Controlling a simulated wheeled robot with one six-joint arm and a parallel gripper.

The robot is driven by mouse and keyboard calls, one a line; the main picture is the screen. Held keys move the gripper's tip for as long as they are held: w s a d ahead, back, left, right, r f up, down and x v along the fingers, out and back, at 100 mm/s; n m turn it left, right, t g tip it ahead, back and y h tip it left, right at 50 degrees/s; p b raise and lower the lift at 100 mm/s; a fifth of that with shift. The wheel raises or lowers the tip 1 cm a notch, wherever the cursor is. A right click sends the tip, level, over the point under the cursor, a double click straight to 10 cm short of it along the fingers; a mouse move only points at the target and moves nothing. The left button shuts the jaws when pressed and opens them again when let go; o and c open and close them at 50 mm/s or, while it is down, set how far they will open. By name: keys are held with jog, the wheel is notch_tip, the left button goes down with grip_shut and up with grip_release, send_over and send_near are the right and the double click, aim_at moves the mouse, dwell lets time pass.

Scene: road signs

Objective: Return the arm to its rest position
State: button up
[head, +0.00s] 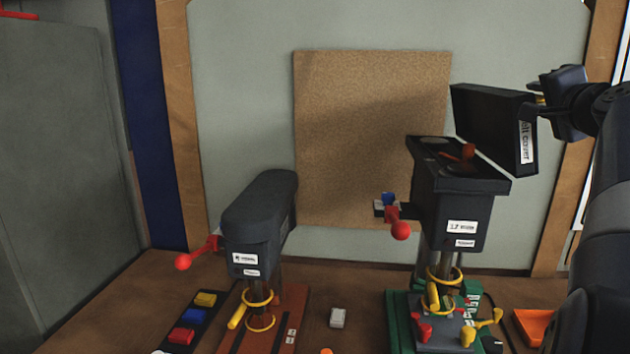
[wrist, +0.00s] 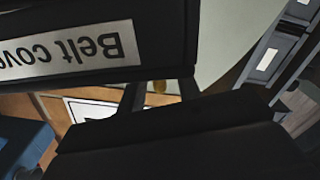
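My gripper (head: 541,98) is at the upper right in the head view, close beside the right edge of the raised black belt cover (head: 490,125). The cover stands tilted open above the right drill press (head: 458,212), showing the press's top. In the wrist view the cover (wrist: 150,50), with its upside-down label, fills the upper left. My two dark fingers (wrist: 160,90) show apart below it, with a small orange-yellow piece between them. I cannot tell whether the fingers touch the cover. My arm comes in from the right edge of the head view.
A second drill press (head: 258,215) with a closed top stands to the left. A cork board (head: 350,120) hangs on the wall behind. Coloured blocks (head: 188,318), a small white block (head: 337,318) and an orange tray (head: 533,325) are on the brown bench (head: 130,300).

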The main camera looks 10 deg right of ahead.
jog(key=shift+p+x, duration=0.3)
jog(key=shift+x, duration=0.9)
jog(key=shift+w+a, duration=0.1)
jog(key=shift+w, duration=0.15)
jog(key=shift+a+r, duration=0.1)
jog(key=shift+a, duration=0.1)
